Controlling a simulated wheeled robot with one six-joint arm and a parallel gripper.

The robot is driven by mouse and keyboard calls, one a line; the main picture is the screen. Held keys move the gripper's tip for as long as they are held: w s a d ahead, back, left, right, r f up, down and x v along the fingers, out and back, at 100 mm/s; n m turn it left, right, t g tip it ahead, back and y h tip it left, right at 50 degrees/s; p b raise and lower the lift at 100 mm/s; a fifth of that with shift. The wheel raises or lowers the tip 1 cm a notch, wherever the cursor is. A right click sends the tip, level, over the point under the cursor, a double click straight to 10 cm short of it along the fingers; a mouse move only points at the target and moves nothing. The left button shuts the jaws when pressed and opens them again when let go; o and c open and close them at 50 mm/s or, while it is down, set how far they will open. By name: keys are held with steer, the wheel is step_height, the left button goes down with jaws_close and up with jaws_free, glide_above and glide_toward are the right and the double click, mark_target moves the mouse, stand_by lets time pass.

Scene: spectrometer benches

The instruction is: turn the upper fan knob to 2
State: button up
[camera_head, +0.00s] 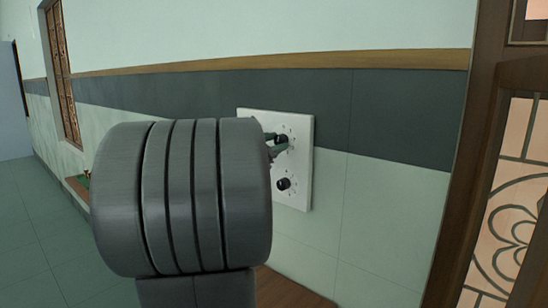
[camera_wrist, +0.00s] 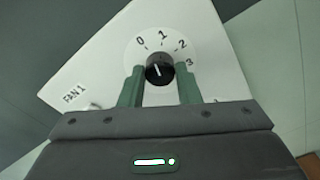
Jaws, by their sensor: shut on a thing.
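A white wall panel (camera_head: 302,195) carries an upper black knob (camera_head: 283,139) and a lower black knob (camera_head: 284,184). In the wrist view the upper knob (camera_wrist: 158,70) sits in a white dial marked 0, 1, 2 and 3, with "FAN 1" printed on the panel (camera_wrist: 105,62). Its white line points up and slightly left, apparently between 0 and 1. My gripper (camera_wrist: 159,76) has its green fingers on either side of this knob and is shut on it. In the head view the fingers (camera_head: 275,146) are at the upper knob, partly hidden by my arm.
A wooden door frame (camera_head: 458,190) with a patterned panel stands at the right. The wall has a dark band (camera_head: 400,115) and a wooden rail (camera_head: 400,60). Open floor (camera_head: 50,240) shows at the left. My grey arm link covers the middle of the head view.

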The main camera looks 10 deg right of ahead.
steer(key=shift+f+m+b, duration=0.1)
steer(key=shift+m+b, duration=6.2)
steer(key=shift+b, duration=1.6)
steer(key=o, duration=1)
steer(key=shift+a, duration=0.1)
steer(key=v, duration=1.3)
steer(key=shift+s+a+b, duration=0.2)
steer(key=shift+s+b, duration=0.05)
steer(key=shift+b, duration=0.05)
